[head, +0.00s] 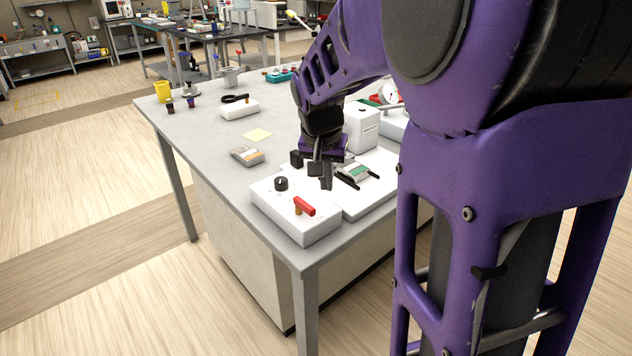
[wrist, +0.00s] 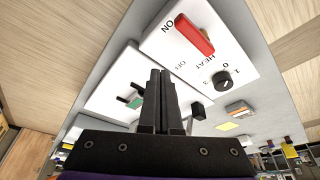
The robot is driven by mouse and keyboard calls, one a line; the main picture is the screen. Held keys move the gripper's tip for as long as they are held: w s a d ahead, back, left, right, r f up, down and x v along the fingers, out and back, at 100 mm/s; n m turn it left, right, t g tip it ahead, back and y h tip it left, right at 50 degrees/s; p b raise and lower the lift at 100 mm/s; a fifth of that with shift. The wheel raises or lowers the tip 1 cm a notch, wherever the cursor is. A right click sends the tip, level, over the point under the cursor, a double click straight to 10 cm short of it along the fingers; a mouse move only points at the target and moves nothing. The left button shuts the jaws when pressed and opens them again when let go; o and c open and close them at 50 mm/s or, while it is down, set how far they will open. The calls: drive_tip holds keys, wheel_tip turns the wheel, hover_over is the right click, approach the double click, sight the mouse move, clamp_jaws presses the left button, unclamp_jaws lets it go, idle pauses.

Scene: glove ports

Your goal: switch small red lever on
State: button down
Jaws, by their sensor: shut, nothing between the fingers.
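In the wrist view the red lever (wrist: 196,36) lies slanted beside printed ON and OFF labels. I cannot tell surely which setting it is in. A black HEAT knob (head: 281,184) stands on the same box and also shows in the wrist view (wrist: 222,80). My gripper (head: 327,184) is shut and empty, behind the lever and apart from it. Its fingers (wrist: 161,80) point toward the box in the wrist view.
A white panel with a green-and-black part (head: 354,172) adjoins the box on the right. A black block (head: 297,159) stands behind it. A grey-orange device (head: 247,156) and yellow note (head: 257,134) lie farther back. The floor left of the table is clear.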

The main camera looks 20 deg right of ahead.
drive_tip(key=w+a+v, duration=0.1)
drive_tip(key=v, duration=0.6)
drive_tip(key=shift+a+r+p, duration=0.25)
drive_tip(key=shift+r+p, duration=0.1)
drive_tip(key=shift+p, duration=0.05)
drive_tip(key=shift+s, duration=0.1)
